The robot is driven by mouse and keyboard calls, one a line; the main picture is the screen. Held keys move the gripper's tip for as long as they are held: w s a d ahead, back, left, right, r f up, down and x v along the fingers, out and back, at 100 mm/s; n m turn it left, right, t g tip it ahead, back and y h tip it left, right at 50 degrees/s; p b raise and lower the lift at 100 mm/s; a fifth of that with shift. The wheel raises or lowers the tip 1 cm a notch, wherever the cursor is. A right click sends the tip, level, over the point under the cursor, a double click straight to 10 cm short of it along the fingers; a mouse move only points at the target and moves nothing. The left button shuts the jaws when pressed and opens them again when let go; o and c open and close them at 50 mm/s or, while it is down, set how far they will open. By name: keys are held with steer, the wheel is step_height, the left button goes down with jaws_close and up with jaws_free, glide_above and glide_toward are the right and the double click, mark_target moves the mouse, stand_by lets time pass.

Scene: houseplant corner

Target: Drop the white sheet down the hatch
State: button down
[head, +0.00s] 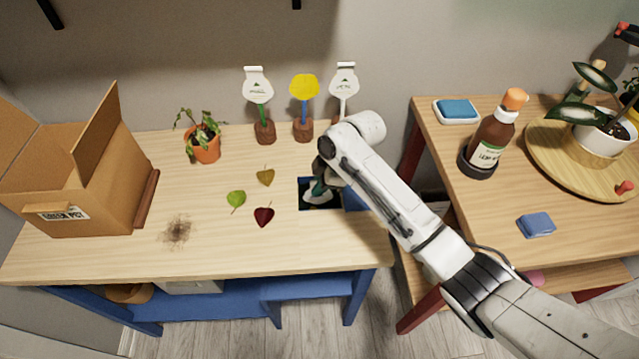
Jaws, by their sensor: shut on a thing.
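The hatch (305,205) is a dark square opening with a blue edge in the right part of the left wooden table. My gripper (320,188) is over it, pointing down, its fingers partly hidden by my own wrist. It is shut on the white sheet (316,198), which looks crumpled and shows as a small pale patch against the dark opening. I cannot tell how far the sheet is below the table top.
A green leaf (236,199), a brown leaf (265,175) and a red leaf (264,215) lie left of the hatch. Labelled stakes in brown bases (303,129) stand behind. A cardboard box (90,190) is at far left. A brown bottle (493,135) stands on the right table.

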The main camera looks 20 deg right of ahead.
steer(key=c, duration=1.2)
jaws_free()
steer(key=shift+o, duration=0.2)
steer(key=shift+r, duration=0.15)
steer(key=p+v, duration=0.9)
steer(key=shift+r+p, duration=0.3)
steer(key=shift+r, duration=0.05)
steer(key=shift+s+d, duration=0.1)
